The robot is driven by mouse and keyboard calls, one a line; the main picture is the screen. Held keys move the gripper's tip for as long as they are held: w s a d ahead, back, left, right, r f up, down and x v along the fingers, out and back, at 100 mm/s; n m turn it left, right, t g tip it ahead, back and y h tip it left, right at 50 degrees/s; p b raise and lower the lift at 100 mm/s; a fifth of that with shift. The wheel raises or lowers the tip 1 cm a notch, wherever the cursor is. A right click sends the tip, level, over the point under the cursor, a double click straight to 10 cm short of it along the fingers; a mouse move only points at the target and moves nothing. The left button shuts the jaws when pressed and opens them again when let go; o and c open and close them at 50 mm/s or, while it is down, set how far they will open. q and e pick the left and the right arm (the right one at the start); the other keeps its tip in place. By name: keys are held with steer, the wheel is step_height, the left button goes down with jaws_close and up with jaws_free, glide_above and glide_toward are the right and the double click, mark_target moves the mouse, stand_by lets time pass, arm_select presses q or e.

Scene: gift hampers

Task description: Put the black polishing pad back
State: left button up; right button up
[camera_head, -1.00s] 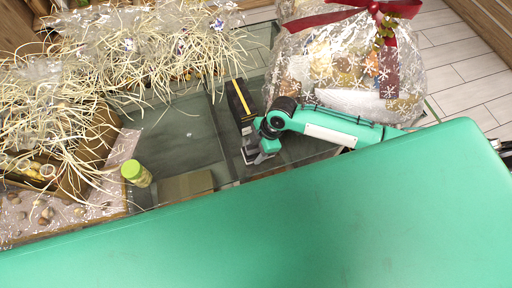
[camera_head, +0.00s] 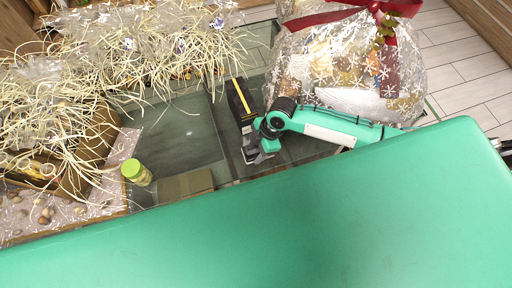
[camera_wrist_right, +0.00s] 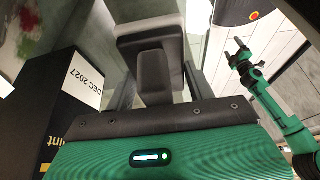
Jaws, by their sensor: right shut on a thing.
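My right gripper (camera_head: 250,155) is low over the glass surface, beside a black box with a yellow stripe (camera_head: 240,98). In the right wrist view its two fingers (camera_wrist_right: 155,92) are shut on the dark grip of a block-like thing, which I take to be the black polishing pad (camera_wrist_right: 154,72). The pad has a dark plate and a pale grey layer on its far side. Whether it touches the glass I cannot tell. A green arm with a small claw (camera_wrist_right: 240,55), apparently my left one, stands at the right of the wrist view; its jaws are too small to judge.
A wrapped hamper with a red bow (camera_head: 345,65) stands right of the black box. A green-capped jar (camera_head: 136,172) and a flat tan box (camera_head: 186,186) are to the left. Straw-filled baskets (camera_head: 70,130) crowd the far left. Bare glass (camera_head: 180,130) lies between.

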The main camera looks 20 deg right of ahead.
steer(key=shift+f, duration=0.5)
stand_by(1.1)
steer(key=o, duration=1)
steer(key=shift+r, duration=0.1)
steer(key=shift+b+v, duration=1.4)
steer(key=shift+v, duration=5.4)
